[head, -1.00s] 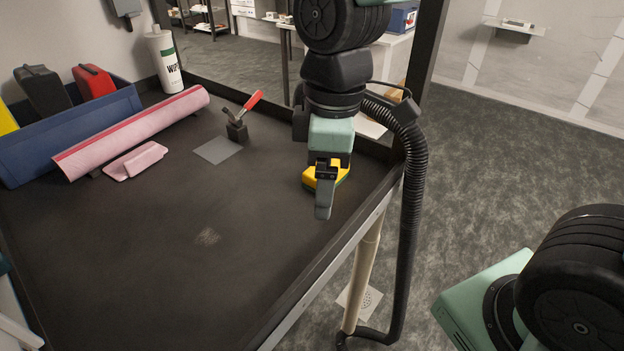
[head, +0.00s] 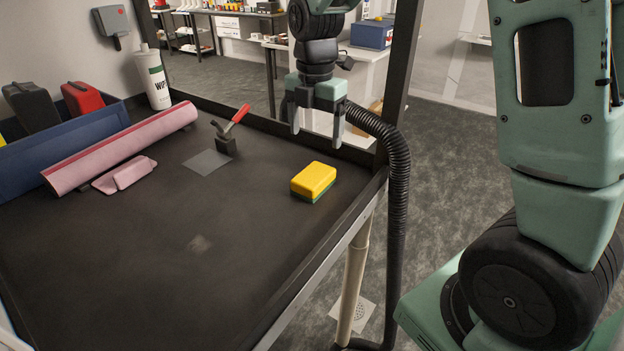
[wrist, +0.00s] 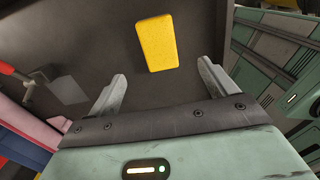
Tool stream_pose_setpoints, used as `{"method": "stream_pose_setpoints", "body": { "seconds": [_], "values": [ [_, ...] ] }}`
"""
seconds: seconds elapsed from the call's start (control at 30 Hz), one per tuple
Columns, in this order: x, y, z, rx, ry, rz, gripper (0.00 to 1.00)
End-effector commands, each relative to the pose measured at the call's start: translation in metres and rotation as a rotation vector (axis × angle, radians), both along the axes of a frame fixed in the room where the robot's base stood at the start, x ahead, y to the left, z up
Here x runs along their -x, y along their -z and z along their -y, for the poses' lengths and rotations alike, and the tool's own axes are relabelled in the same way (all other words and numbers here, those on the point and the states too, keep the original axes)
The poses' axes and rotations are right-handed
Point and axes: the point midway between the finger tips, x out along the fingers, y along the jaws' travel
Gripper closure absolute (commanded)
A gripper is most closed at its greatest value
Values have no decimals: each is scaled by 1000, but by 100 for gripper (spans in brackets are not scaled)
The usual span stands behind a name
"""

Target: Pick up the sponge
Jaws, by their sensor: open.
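The sponge (head: 314,180) is a yellow block with a green underside. It lies flat on the dark bench top, near the right edge, in the head view. In the wrist view the sponge (wrist: 157,43) shows its yellow top beyond the fingertips, roughly between their lines. My gripper (head: 315,138) is open and empty, raised above and behind the sponge in the head view. Its two fingers also show apart in the wrist view (wrist: 162,76). Nothing touches the sponge.
A red-handled clamp (head: 227,140) stands left of the sponge by a grey square plate (head: 207,162). A pink roll (head: 120,148), a folded pink cloth (head: 124,174), a blue bin (head: 60,150) and a white bottle (head: 154,78) are further left. A ribbed hose (head: 398,200) hangs beyond the right edge. The bench's middle is clear.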

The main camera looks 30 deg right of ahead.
Motion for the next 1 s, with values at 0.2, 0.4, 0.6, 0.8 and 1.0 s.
{"method": "stream_pose_setpoints", "body": {
  "seconds": [0.2, 0.4, 0.6, 0.8, 1.0],
  "values": [
    [1, 44, -1, 0, 1, -4, 15],
    [0, 68, -1, -1, 0, -1, 15],
    [0, 80, -1, 0, 1, -2, 15],
    [-1, 108, -2, 1, 1, -4, 15],
    [-1, 122, -2, 0, 1, 0, 15]
  ]
}}
